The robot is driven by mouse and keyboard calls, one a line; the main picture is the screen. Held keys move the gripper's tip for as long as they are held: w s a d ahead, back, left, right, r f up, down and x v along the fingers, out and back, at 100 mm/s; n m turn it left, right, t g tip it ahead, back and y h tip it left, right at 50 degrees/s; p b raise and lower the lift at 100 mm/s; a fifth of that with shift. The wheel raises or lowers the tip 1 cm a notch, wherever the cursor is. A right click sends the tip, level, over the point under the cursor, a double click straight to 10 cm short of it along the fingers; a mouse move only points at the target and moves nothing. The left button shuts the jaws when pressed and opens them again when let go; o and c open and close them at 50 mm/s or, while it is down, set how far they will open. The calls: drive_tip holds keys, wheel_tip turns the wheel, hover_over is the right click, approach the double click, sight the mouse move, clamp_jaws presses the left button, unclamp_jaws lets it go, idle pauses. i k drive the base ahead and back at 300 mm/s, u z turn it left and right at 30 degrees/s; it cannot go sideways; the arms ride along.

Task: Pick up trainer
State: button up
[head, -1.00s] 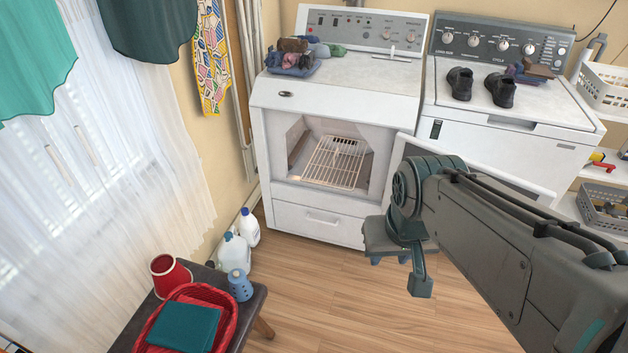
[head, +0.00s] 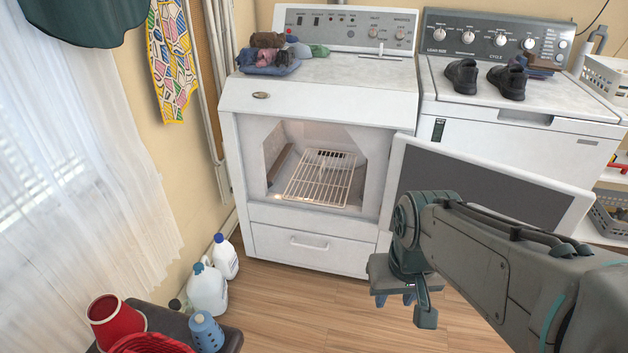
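Two black trainers stand side by side on top of the white washer (head: 455,80) with the dark control panel, at the upper right. The left trainer (head: 462,76) and the right trainer (head: 509,83) have a small gap between them. My gripper (head: 395,299) hangs low in front of the dryer, pointing down, well below and to the left of the trainers. Its two short fingers appear apart, with nothing seen between them. My arm covers part of the washer front and the floor.
The dryer (head: 320,82) has its door (head: 485,190) swung open towards the right, between my arm and the washer. Folded clothes (head: 540,64) lie behind the right trainer. Another clothes pile (head: 272,58) is on the dryer. Bottles (head: 207,290) and a bench crowd the lower left.

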sight(463, 73)
drive_tip(key=u, duration=0.1)
drive_tip(key=k, duration=0.55)
drive_tip(key=z, duration=0.8)
drive_tip(key=i, duration=1)
drive_tip(key=z, duration=0.4)
